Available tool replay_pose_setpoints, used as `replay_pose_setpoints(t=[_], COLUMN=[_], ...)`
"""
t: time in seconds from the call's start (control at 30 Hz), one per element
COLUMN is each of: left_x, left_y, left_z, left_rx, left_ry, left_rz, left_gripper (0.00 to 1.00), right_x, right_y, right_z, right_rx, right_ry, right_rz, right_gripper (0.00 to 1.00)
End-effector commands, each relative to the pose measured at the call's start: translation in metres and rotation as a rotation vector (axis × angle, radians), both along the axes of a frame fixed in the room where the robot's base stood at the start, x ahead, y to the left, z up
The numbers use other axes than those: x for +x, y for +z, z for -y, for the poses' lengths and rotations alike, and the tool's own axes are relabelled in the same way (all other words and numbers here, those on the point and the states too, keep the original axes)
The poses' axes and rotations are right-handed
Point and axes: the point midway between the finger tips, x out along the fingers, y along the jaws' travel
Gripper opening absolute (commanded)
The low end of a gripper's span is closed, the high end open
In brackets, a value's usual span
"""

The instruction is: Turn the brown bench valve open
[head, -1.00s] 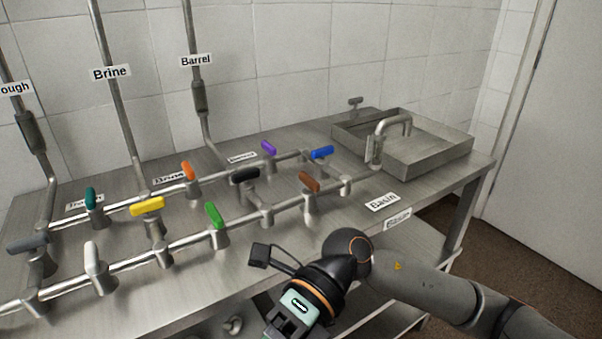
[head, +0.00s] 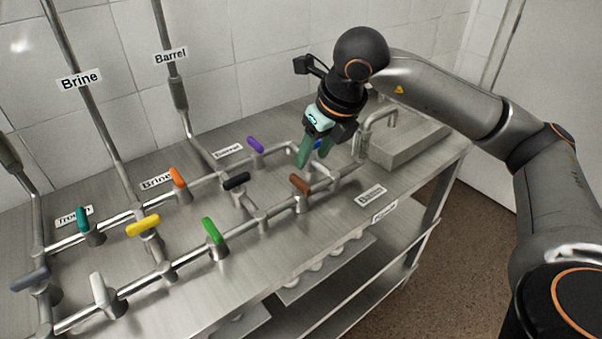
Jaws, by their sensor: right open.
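The brown bench valve (head: 300,184) has a short brown lever on the front pipe, at the right part of the bench. Its lever lies slanted, from upper left to lower right in the picture. My right gripper (head: 312,160) is open, with its green fingers pointing down, just above and behind the brown lever in the picture. It does not appear to hold anything. The blue valve lever (head: 325,147) is partly hidden behind the fingers. My left gripper is out of view.
Other valves stand close by: black (head: 236,181), purple (head: 255,144), green (head: 212,231), orange (head: 179,178), yellow (head: 143,225), teal (head: 82,219) and white (head: 98,290). A metal basin (head: 410,148) is at the bench's right end. The bench front (head: 300,245) is clear.

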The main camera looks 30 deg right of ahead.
Motion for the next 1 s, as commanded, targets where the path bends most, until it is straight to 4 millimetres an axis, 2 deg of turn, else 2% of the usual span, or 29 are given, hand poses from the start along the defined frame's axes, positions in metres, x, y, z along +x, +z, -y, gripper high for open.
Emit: replay_pose_setpoints(t=[0.03, 0.2, 0.43, 0.6, 0.87, 1.0], left_x=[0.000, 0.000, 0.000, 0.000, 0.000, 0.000], left_y=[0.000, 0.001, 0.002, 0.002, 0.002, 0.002], left_z=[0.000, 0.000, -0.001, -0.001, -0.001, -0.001], left_rx=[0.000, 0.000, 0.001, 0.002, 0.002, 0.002], left_ry=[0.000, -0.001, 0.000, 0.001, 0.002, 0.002], left_rz=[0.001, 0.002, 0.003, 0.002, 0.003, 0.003], left_gripper=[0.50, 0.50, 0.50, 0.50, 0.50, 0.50], right_x=[0.004, 0.017, 0.030, 0.034, 0.034, 0.034], right_y=[-0.012, -0.044, -0.074, -0.082, -0.083, -0.083], right_z=[0.000, -0.002, -0.003, -0.004, -0.004, -0.004], right_rx=[0.000, 0.001, 0.003, 0.002, 0.003, 0.003], right_ry=[0.001, 0.003, 0.003, 0.004, 0.004, 0.004], right_rz=[-0.005, -0.004, -0.002, 0.001, 0.001, 0.001], right_gripper=[0.51, 0.51, 0.51, 0.51, 0.51, 0.35])
